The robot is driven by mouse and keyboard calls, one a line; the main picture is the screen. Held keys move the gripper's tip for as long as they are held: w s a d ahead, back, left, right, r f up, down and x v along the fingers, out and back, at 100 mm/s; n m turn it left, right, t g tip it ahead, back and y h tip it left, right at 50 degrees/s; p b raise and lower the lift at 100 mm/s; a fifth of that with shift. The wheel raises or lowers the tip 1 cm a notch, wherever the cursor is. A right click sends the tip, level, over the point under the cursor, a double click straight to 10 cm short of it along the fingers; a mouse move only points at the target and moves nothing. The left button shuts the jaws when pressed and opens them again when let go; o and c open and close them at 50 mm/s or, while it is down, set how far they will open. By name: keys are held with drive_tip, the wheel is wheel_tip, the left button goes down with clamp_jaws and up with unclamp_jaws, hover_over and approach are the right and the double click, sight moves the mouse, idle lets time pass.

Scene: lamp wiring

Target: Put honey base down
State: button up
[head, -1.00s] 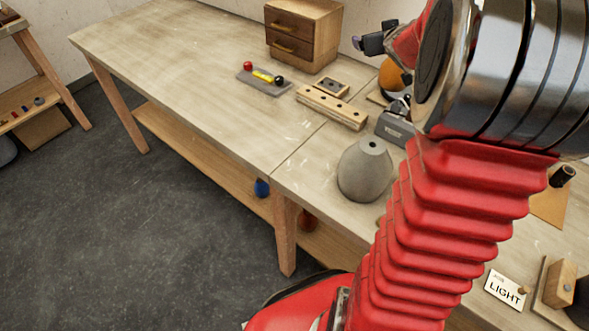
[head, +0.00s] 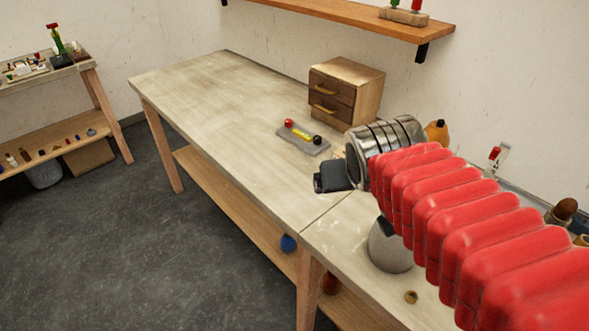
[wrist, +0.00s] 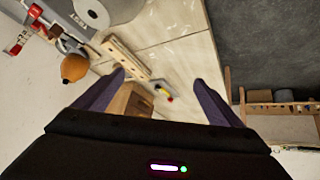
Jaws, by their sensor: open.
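The orange, rounded base (head: 437,132), which I take for the honey base, stands at the back of the workbench, partly hidden behind my arm. In the wrist view the same orange base (wrist: 75,67) is left of the jaws, clear of them. My gripper (head: 332,178) is out over the workbench, in front of the drawer box. In the wrist view its two fingers (wrist: 159,77) are wide apart with nothing held between them. What lies under the orange base is hidden in the head view.
A grey rounded base (head: 390,247) stands under my arm. A wooden drawer box (head: 345,92) and a grey tray (head: 302,138) with coloured pieces are on the bench. The bench's left part (head: 215,95) is clear. A shelf (head: 350,18) hangs on the wall.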

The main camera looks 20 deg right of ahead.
drive_tip(key=s+a+f+n+g+y, duration=0.1)
drive_tip(key=s+a+f+y, duration=0.1)
drive_tip(key=s+a, duration=0.6)
drive_tip(key=shift+s+f+n+g+y, duration=0.3)
drive_tip(key=shift+s+f+g, duration=0.1)
drive_tip(key=shift+f, duration=0.25)
